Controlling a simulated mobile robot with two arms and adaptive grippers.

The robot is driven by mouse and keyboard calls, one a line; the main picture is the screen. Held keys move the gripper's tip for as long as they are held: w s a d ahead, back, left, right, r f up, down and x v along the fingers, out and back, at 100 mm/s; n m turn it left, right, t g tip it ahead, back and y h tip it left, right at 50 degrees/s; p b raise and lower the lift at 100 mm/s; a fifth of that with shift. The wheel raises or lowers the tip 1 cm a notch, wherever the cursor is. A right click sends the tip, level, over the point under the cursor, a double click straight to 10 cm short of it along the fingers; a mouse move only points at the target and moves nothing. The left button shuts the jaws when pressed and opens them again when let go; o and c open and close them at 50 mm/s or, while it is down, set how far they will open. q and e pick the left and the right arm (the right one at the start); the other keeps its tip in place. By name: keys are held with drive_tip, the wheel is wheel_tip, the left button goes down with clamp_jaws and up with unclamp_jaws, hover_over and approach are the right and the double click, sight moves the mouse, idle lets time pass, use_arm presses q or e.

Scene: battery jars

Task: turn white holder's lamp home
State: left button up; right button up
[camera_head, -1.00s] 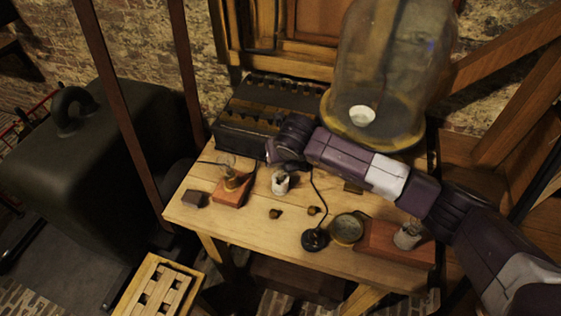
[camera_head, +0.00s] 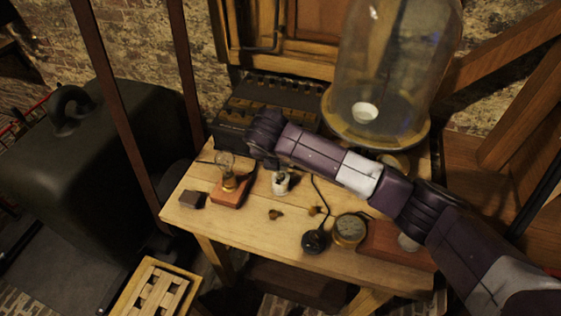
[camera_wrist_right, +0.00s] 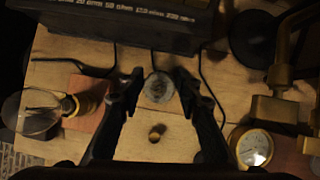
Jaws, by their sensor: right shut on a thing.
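The white holder (camera_head: 281,185) stands upright on the wooden table (camera_head: 300,243), left of its middle. My right gripper (camera_wrist_right: 158,82) is above it, reaching in from the right. In the right wrist view its two dark fingers stand on either side of a round glass lamp (camera_wrist_right: 158,90), seen end-on, and are shut on it. The holder is hidden under the lamp there, so I cannot tell how far in the lamp sits. In the head view the fingertips look dark and are hard to make out. My left gripper is out of view.
Another lamp (camera_head: 226,163) stands on a reddish wooden block (camera_head: 230,194) just left of the holder. Small brass pieces (camera_head: 275,214), a round gauge (camera_head: 349,230) and a black round piece (camera_head: 314,241) lie in front.

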drive_tip(key=shift+m+h+b, duration=0.6)
drive_tip(key=shift+m+b, duration=0.2)
drive_tip(key=shift+m, duration=0.8)
drive_tip(key=shift+f+m+g+h+b, duration=0.1)
drive_tip(key=shift+m+g+h+b, duration=0.35)
drive_tip(key=shift+m+b, duration=0.5)
drive_tip(key=shift+m+g+h+b, duration=0.65)
drive_tip(key=shift+m+h+b, duration=0.1)
drive_tip(key=shift+m+b, duration=0.85)
drive_tip(key=shift+m, duration=0.25)
